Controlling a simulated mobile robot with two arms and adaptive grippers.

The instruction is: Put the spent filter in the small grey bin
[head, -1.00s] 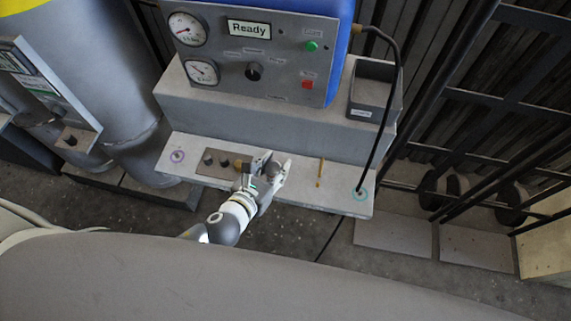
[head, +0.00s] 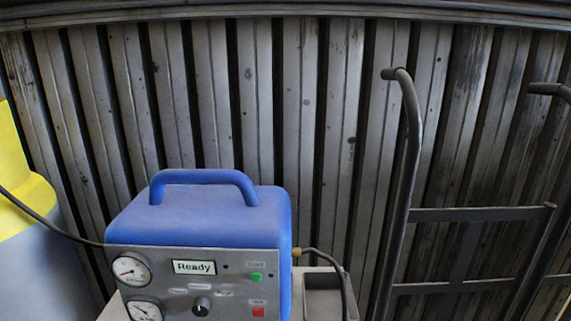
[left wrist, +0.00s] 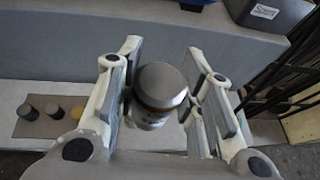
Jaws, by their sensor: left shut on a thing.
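In the left wrist view my left gripper (left wrist: 163,95) is shut on a short cylinder with a grey top and a brown band below it, which looks like the filter (left wrist: 160,85). The cylinder is upright between the two fingers. Whether it is the spent one cannot be read. The small grey bin (left wrist: 284,18), with a white label, is at the upper right of that view, beyond and apart from the gripper. In the head view the bin (head: 322,306) shows at the bottom, right of the blue machine. Neither gripper shows in the head view.
The blue machine (head: 200,220) with gauges and a "Ready" display stands left of the bin. A hose runs down past the bin. In the left wrist view a brown mat (left wrist: 25,126) holds several short cylinders. Dark metal rails (head: 402,190) stand at the right.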

